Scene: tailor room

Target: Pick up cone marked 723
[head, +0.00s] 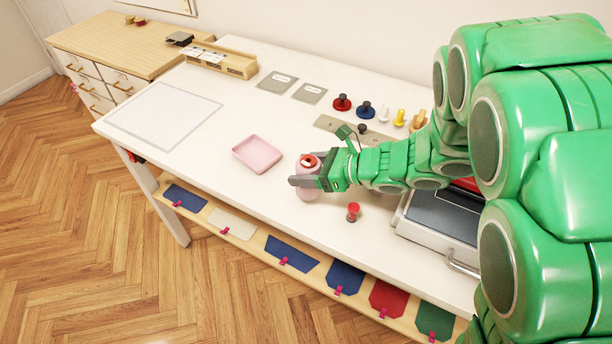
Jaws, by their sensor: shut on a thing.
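My gripper (303,181) is over the white table and shut around a pale pink cone (308,195) with a red top. The cone appears upright; its middle is partly covered by the fingers. No number can be read on it at this size. I cannot tell whether its base touches the table or is slightly raised.
A pink tray (257,153) lies left of my gripper. A small red spool-like piece (353,211) stands to the right, near a grey machine (440,219). Several pieces, including a red one (342,102) and a blue one (365,109), stand behind. The white tabletop (215,150) is clear left of the tray.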

